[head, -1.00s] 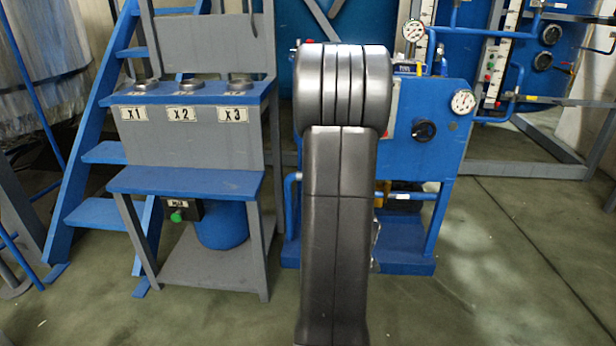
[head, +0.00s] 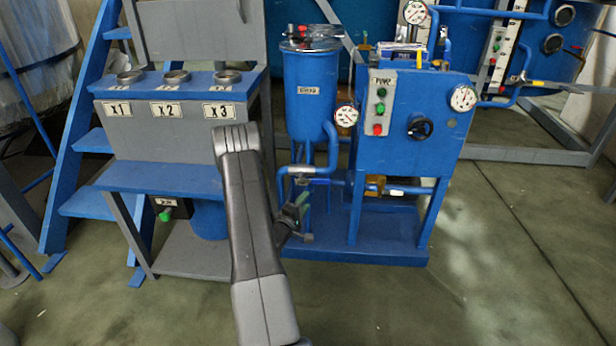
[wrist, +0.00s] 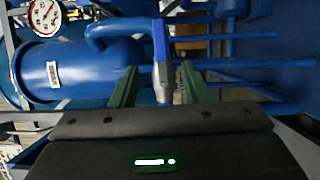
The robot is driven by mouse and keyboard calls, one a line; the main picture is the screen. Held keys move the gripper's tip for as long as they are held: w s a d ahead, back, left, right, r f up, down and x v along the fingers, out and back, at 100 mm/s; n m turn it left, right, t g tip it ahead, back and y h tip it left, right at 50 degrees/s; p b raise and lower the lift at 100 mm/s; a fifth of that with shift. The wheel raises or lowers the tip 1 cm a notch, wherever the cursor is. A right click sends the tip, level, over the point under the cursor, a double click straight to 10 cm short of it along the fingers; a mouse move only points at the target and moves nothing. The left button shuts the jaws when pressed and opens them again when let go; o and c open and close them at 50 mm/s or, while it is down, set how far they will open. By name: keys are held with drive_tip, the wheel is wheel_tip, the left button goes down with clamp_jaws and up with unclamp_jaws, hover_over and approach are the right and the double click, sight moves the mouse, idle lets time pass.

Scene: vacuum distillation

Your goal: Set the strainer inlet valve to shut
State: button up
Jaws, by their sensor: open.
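The strainer is a blue upright vessel (head: 308,100) with a label, left of the pump panel in the head view. It also shows as a blue cylinder in the wrist view (wrist: 85,72). A valve with a blue lever (wrist: 159,42) and a grey body (wrist: 162,82) sits on the blue pipework beside the strainer in the wrist view. The lever lies across the pipes that run to the right. My gripper (wrist: 157,72) is open, its green fingers one on each side of the valve. In the head view my gripper (head: 302,216) is low by the strainer's pipes; the valve is too small there to make out.
The pump panel (head: 380,104) with buttons and a black handwheel (head: 420,128) stands right of the strainer. A gauge (head: 346,116) sits between them. A grey and blue stand (head: 170,135) with labelled cups is on the left. The floor at right is clear.

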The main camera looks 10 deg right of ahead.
sight(321, 182)
drive_tip(key=b+x, duration=0.2)
drive_tip(key=x, duration=1.1)
drive_tip(key=shift+w+d+b, duration=0.25)
drive_tip(key=shift+b, duration=0.1)
drive_tip(key=shift+r, duration=0.1)
drive_tip(key=shift+c, duration=0.2)
clamp_jaws()
